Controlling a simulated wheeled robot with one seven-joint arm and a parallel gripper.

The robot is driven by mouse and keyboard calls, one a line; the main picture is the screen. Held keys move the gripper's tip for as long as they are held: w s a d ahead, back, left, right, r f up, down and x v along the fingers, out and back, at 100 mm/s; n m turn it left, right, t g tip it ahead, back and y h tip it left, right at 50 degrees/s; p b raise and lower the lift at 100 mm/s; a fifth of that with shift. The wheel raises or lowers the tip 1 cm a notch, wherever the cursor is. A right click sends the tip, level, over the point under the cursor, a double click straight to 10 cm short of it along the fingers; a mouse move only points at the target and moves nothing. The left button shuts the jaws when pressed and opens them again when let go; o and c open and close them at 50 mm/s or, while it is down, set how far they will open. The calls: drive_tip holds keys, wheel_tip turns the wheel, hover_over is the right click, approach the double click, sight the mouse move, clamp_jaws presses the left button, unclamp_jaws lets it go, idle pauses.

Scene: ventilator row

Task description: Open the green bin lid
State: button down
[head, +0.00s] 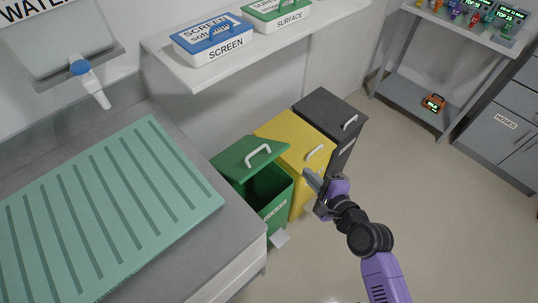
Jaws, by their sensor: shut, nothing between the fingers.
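The green bin (275,203) stands at the end of the grey counter, in the middle of the head view. Its green lid (238,153) is raised and tilted back, with a white handle (258,154) on it, and the dark inside of the bin shows. My gripper (308,174) is shut and empty. It appears to the right of the green bin, in front of the yellow bin, apart from the green lid. Its fingertips are small in the picture, and I cannot tell whether they touch the yellow bin.
A yellow bin (286,139) and a dark grey bin (331,111), both with lids down, stand beside the green one. A counter with a green ribbed mat (110,205) is at left. A shelf (245,59) holds labelled boxes. The floor (440,210) at right is clear.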

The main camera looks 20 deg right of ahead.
sight(269, 157)
drive_tip(key=w+a+f+m+y, duration=0.1)
drive_tip(key=w+f+m, duration=0.1)
drive_tip(key=w, duration=0.3)
drive_tip(key=w+a+f+m+y+b, duration=0.1)
drive_tip(key=w+a+f+m, duration=0.1)
drive_tip(key=w+m, duration=0.2)
drive_tip(key=w+a+f+m+g+y, duration=0.1)
drive_tip(key=w+a+f+m, duration=0.1)
drive_tip(key=w, duration=0.4)
drive_tip(key=shift+w+a+m+y+b, duration=0.2)
drive_tip(key=shift+a+m+y+b, duration=0.15)
drive_tip(key=shift+m, duration=0.45)
drive_tip(key=shift+d, duration=0.1)
drive_tip(key=shift+r, duration=0.15)
drive_tip(key=shift+w+a+r+p, duration=0.25)
drive_tip(key=shift+w+r+p, duration=0.55)
drive_tip(key=shift+r+p, duration=0.25)
drive_tip(key=w+a+r+p, duration=0.1)
drive_tip(key=w+a+r, duration=0.2)
drive_tip(key=w, duration=0.6)
drive_tip(key=w+a+r+p, duration=0.1)
drive_tip(key=w+a+r, duration=0.2)
drive_tip(key=w+r, duration=0.3)
drive_tip(key=shift+w+p, duration=0.3)
drive_tip(key=shift+w, duration=1.2)
